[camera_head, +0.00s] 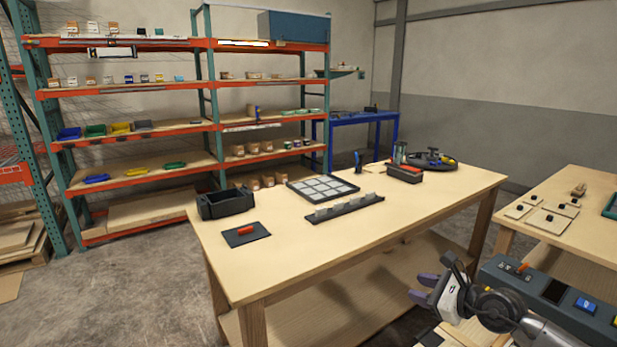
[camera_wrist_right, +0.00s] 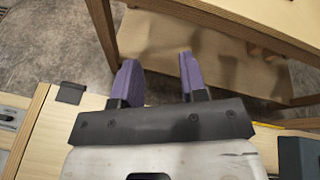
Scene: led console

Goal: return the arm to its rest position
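My right gripper (camera_head: 424,290) is at the lower right of the head view, in front of the middle table and beside the dark console (camera_head: 550,295). In the right wrist view its two purple fingers (camera_wrist_right: 158,82) stand apart with nothing between them. Beyond them lie the table's lower shelf and the concrete floor. The console carries small switches, a dark display and a blue button (camera_head: 586,305); my right arm hides part of its front. My left gripper is in neither view.
The middle wooden table (camera_head: 400,215) holds a black bin (camera_head: 226,203), a grey compartment tray (camera_head: 322,187), a slotted rack (camera_head: 344,208) and a dark mat with an orange item (camera_head: 246,234). Another table (camera_head: 590,200) stands right. Shelving lines the back left.

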